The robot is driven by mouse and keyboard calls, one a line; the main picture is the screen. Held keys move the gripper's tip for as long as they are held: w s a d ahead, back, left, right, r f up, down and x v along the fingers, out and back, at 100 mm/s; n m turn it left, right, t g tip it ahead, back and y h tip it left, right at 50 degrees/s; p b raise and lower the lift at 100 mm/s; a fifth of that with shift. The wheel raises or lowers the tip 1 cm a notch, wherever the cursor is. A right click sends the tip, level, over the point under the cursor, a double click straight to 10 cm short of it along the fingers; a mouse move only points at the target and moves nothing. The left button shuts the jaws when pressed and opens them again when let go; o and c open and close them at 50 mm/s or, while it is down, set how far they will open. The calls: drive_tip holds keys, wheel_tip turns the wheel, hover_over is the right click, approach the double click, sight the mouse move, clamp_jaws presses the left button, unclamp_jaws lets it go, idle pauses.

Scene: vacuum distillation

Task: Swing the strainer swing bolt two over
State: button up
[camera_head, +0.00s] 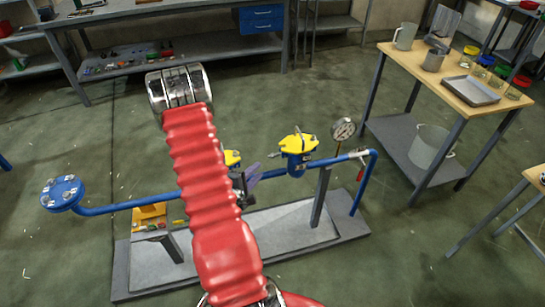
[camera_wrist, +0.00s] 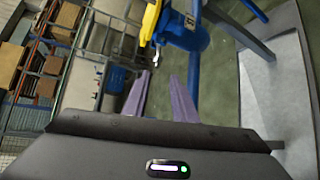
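A blue strainer body with a yellow lid (camera_head: 298,144) stands on the blue pipe in the head view. A second yellow-topped part (camera_head: 232,158) is mostly hidden behind my red arm. My gripper (camera_head: 249,180) is beside the pipe, between these two. In the wrist view its two purple fingers (camera_wrist: 161,76) are apart with nothing between them. A blue body (camera_wrist: 186,32) with a yellow lid edge (camera_wrist: 150,22) is just beyond the fingertips. A small metal piece (camera_wrist: 156,54) hangs near the lid edge; I cannot tell which swing bolt it is.
The pipe stands on a grey skid (camera_head: 345,228) with a blue flange (camera_head: 62,192) at left. A pressure gauge (camera_head: 343,129) rises right of the strainer. A wooden-topped table (camera_head: 450,70) is at the right, a workbench (camera_head: 150,8) behind. Floor around the skid is clear.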

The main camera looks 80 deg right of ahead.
sight(271, 157)
drive_tip(key=shift+s+r, duration=0.1)
drive_tip(key=shift+r, duration=0.05)
drive_tip(key=shift+d, duration=0.1)
drive_tip(key=x, duration=1.3)
drive_tip(key=shift+d+r, duration=0.1)
drive_tip(key=shift+d, duration=0.3)
drive_tip(key=shift+c, duration=0.5)
clamp_jaws()
drive_tip(key=shift+a, duration=0.2)
drive_tip(key=shift+d, duration=0.15)
